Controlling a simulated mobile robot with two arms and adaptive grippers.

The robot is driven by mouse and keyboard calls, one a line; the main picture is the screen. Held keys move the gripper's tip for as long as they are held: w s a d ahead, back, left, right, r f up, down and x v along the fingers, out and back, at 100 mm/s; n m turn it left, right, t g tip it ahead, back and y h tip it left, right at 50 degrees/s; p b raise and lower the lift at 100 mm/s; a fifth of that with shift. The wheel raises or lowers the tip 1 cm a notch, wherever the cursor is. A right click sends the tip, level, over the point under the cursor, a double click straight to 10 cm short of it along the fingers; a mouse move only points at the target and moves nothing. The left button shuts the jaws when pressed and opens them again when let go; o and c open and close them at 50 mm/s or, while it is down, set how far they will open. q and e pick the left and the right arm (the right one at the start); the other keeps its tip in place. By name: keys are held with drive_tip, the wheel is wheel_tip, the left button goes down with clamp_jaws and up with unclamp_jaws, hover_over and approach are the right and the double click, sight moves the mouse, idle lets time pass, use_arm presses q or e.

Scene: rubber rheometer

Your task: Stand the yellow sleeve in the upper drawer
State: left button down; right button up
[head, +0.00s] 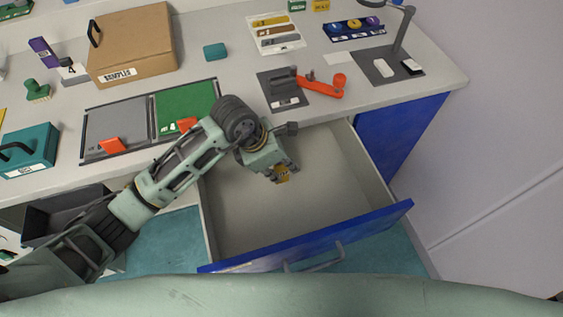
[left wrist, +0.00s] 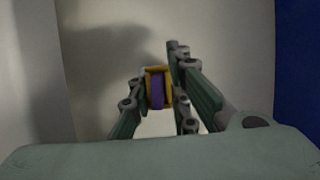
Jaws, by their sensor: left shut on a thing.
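The upper drawer (head: 250,225) stands pulled out below the counter, with a blue front and a pale, empty-looking inside. My left gripper (head: 281,170) points down over the inside of the drawer, near its middle. It is shut on the yellow sleeve (head: 283,176), of which only a small part shows below the fingers. In the left wrist view the sleeve (left wrist: 168,75) sits between the two fingers (left wrist: 157,95), with a purple band or part across its middle. I cannot tell whether the sleeve touches the drawer floor. My right gripper is not in view.
On the counter above the drawer are a grey pad with a red-orange tool (head: 323,87), a green and grey mat (head: 115,115), and a brown samples box (head: 132,45). A lamp stand (head: 395,45) is at the right. The drawer floor around the gripper is clear.

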use_arm(q)
drive_tip(key=shift+f, duration=0.65)
drive_tip(key=shift+f+b, duration=0.2)
drive_tip(key=shift+b, duration=0.25)
drive_tip(key=shift+f, duration=0.1)
drive_tip(key=shift+f, duration=0.2)
drive_tip(key=shift+f+b, duration=0.15)
drive_tip(key=shift+b, duration=0.2)
drive_tip(key=c, duration=1.6)
unclamp_jaws()
